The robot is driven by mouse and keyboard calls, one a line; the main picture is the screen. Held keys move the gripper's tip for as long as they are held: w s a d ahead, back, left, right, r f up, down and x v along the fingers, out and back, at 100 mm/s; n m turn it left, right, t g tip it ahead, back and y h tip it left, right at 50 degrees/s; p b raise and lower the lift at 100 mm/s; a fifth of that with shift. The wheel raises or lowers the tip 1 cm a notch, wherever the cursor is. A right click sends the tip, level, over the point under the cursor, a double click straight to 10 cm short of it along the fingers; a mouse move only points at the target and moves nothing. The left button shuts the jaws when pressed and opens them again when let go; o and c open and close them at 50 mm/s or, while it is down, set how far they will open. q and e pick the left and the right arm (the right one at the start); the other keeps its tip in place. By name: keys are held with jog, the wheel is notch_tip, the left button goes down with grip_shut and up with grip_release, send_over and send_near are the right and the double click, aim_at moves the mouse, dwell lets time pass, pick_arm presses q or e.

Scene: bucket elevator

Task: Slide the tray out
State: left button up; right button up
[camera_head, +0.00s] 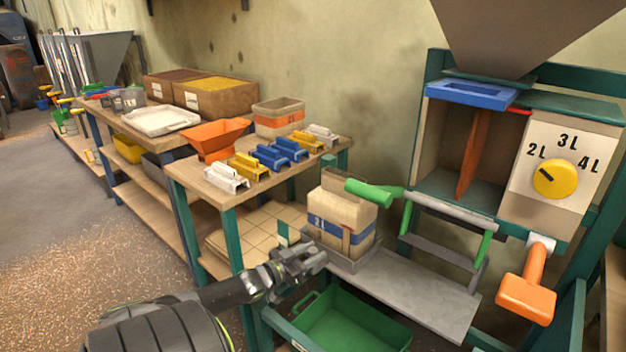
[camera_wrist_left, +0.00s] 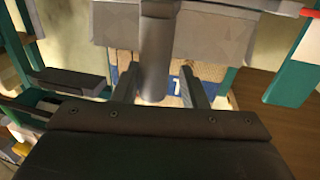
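The grey tray (camera_head: 352,266) sits on the left end of the grey shelf, under a beige bag (camera_head: 343,205) with a blue 2L label. My left gripper (camera_head: 316,254) is at the tray's near left side. In the left wrist view, the tray (camera_wrist_left: 215,38) shows at the top with a grey round bar (camera_wrist_left: 155,60) coming off it. The fingers of my left gripper (camera_wrist_left: 160,92) stand on either side of the bar, with a gap visible on the right, so they look open. The bag's blue label shows behind. My right gripper is out of view.
A bare grey shelf (camera_head: 420,290) extends right of the tray. A green bin (camera_head: 350,325) stands below. A green-handled lever (camera_head: 370,193), an orange handle (camera_head: 526,298) and a yellow dial (camera_head: 555,179) are on the machine.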

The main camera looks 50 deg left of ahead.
pick_arm(q)
jog(key=shift+o, duration=0.4)
jog(key=shift+s+d, duration=0.1)
jog(key=shift+s, duration=0.15)
jog(key=s+p, duration=0.3)
jog(key=s, duration=1.4)
jog(key=shift+d+p, duration=0.25)
jog(key=shift+p, duration=0.05)
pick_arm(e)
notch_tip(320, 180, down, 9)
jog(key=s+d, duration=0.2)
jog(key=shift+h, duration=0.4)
